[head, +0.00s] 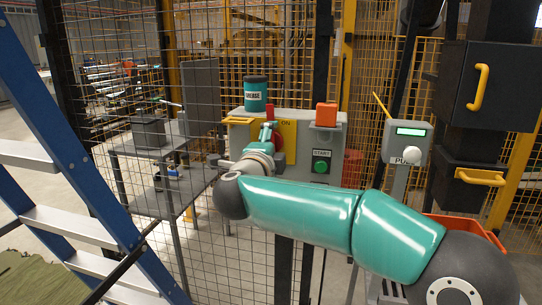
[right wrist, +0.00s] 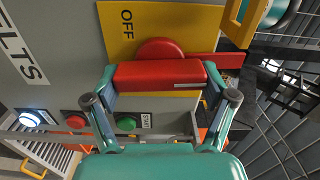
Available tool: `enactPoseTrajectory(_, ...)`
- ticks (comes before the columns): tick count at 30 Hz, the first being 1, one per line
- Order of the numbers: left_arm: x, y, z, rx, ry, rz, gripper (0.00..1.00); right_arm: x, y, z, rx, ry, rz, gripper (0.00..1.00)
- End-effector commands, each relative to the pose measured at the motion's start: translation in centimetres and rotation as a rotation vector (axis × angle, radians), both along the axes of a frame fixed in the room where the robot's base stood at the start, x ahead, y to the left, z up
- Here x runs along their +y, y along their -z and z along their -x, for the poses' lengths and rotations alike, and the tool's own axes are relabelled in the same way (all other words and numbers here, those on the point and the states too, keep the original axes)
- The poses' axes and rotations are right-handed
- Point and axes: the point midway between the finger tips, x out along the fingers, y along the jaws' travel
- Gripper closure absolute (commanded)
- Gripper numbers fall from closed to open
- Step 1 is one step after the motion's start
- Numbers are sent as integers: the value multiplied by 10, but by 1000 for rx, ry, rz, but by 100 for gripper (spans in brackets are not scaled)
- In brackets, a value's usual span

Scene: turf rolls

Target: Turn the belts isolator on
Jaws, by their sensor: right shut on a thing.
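The belts isolator is a red rotary handle (right wrist: 160,74) on a round red hub (right wrist: 160,48), mounted on a yellow plate (right wrist: 190,22). OFF shows on the plate in the right wrist view, and ON shows on it in the head view (head: 289,126). Part of a BELTS label (right wrist: 22,55) is beside it. My right gripper (right wrist: 160,82) is shut on the handle, one finger at each end. In the head view my right gripper (head: 268,134) covers much of the red isolator (head: 278,148). The handle's exact angle is hard to tell there. My left gripper is not in view.
The grey panel carries a green START button (head: 321,166), an orange box (head: 326,115) and a teal grease tin (head: 256,93). A post with a white push button (head: 400,155) stands right. Mesh fencing surrounds the panel. A blue ladder (head: 75,175) stands left.

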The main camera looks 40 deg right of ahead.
Motion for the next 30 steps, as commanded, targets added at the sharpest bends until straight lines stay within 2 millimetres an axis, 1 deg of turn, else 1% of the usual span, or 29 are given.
enactPoseTrajectory(1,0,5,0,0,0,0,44,-1,7,1,-7,5,-19,52)
enactPoseTrajectory(9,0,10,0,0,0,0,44,-1,6,1,-53,6,-58,52)
enactPoseTrajectory(21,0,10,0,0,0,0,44,-1,6,1,-58,6,-63,52)
enactPoseTrajectory(22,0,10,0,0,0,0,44,-1,6,1,-57,7,-63,14)
enactPoseTrajectory(24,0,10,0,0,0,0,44,-1,6,0,-58,5,-62,2)
enactPoseTrajectory(25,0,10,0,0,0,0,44,-1,6,0,-58,5,-62,0)
enactPoseTrajectory(30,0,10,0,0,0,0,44,-1,4,0,-60,3,-60,0)
